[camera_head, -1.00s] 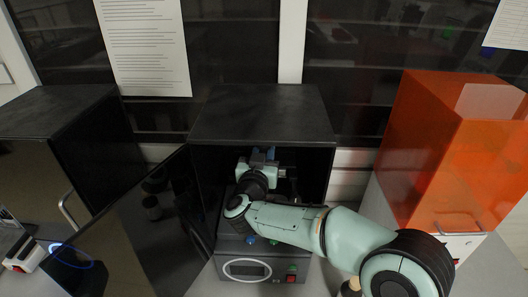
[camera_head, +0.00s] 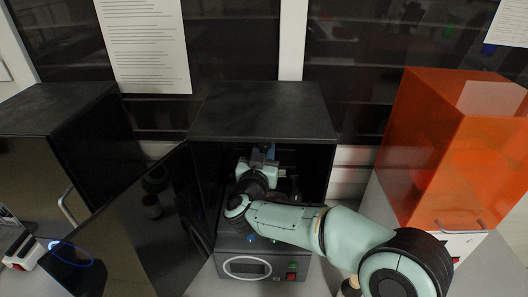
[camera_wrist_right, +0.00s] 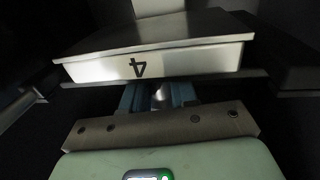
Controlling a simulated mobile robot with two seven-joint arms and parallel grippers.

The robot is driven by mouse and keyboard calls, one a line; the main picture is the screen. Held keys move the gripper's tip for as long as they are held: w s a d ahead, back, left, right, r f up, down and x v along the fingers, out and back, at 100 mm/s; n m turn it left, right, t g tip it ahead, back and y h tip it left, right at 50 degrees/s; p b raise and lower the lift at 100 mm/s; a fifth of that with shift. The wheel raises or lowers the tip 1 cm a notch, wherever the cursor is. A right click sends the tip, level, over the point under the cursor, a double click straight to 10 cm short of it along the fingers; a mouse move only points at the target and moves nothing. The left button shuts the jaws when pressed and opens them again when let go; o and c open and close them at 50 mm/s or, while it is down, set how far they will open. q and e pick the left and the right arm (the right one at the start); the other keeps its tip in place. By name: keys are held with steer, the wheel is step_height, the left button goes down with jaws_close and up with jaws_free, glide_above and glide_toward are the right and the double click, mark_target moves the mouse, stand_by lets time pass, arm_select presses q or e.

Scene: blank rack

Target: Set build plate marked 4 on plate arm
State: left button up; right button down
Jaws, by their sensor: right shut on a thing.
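In the right wrist view, the build plate (camera_wrist_right: 200,62) is a pale metal block with a 4 on its front face, seen upside down. My right gripper (camera_wrist_right: 160,97) is shut on it from the near side; the fingers are partly hidden under it. In the head view, my right gripper (camera_head: 262,158) is inside the open black printer (camera_head: 262,112), and the plate is hard to make out there. A light post (camera_wrist_right: 158,8) rises behind the plate, perhaps the plate arm; I cannot tell whether they touch. My left gripper does not show.
The printer's dark door (camera_head: 150,225) stands open to the left. An orange-covered printer (camera_head: 440,140) stands at the right, and another black box (camera_head: 60,120) at the left. The printer's front panel (camera_head: 247,267) lies below my right arm.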

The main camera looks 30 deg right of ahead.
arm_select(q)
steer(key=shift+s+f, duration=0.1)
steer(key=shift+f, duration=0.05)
arm_select(e)
steer(key=shift+f, duration=0.15)
steer(key=c, duration=0.8)
jaws_free()
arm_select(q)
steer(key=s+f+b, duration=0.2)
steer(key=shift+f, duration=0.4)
arm_select(e)
steer(key=v, duration=1.3)
steer(key=shift+s+a, duration=0.15)
